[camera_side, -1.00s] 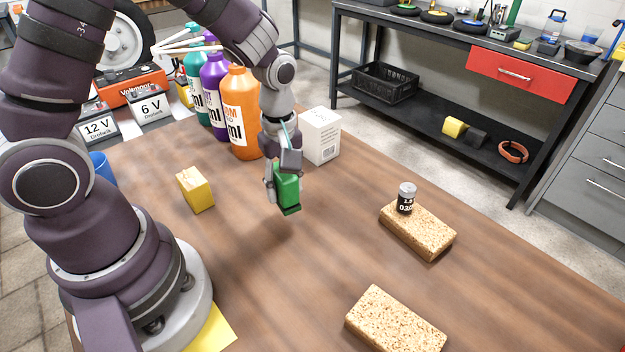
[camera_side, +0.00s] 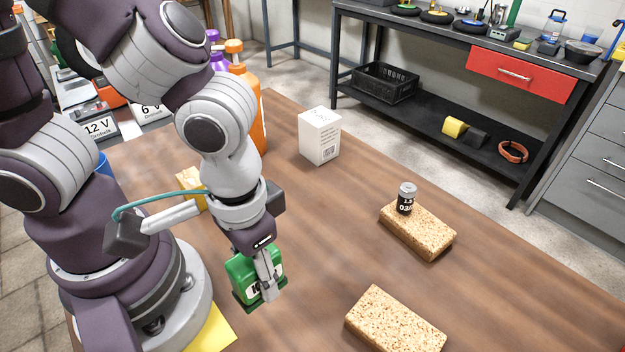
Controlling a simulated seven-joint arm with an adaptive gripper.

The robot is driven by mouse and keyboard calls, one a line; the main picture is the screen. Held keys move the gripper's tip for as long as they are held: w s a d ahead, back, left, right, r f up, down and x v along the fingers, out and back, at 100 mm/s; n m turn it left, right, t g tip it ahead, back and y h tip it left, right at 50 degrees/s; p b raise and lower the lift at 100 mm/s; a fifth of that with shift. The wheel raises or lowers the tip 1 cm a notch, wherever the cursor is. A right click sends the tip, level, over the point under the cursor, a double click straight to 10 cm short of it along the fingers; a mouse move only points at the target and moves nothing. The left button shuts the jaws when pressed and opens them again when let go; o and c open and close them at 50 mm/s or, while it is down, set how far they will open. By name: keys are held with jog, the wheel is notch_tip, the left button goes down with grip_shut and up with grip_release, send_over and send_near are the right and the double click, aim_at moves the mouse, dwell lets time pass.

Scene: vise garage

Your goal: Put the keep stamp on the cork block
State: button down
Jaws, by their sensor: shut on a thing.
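My gripper (camera_side: 268,284) is shut on a green block with a dark base and a white label starting with "K", the keep stamp (camera_side: 243,276). It holds the stamp above the wooden table, left of the cork blocks. The front cork block (camera_side: 396,322) lies at the bottom of the view with its top bare. The back cork block (camera_side: 425,232) lies to the right. A small dark cylinder with a silver top (camera_side: 406,199) stands on its left end. My finger covers part of the stamp's label.
A white box (camera_side: 319,136) stands at the back of the table (camera_side: 330,230). A yellow sheet (camera_side: 212,332) lies near my base. The table between stamp and cork blocks is clear.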

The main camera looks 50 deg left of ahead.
send_over(396, 326)
jog(key=shift+s+a+f, duration=0.1)
jog(key=shift+f, duration=2.4)
jog(key=shift+f, duration=0.15)
jog(key=c, duration=0.8)
grip_release()
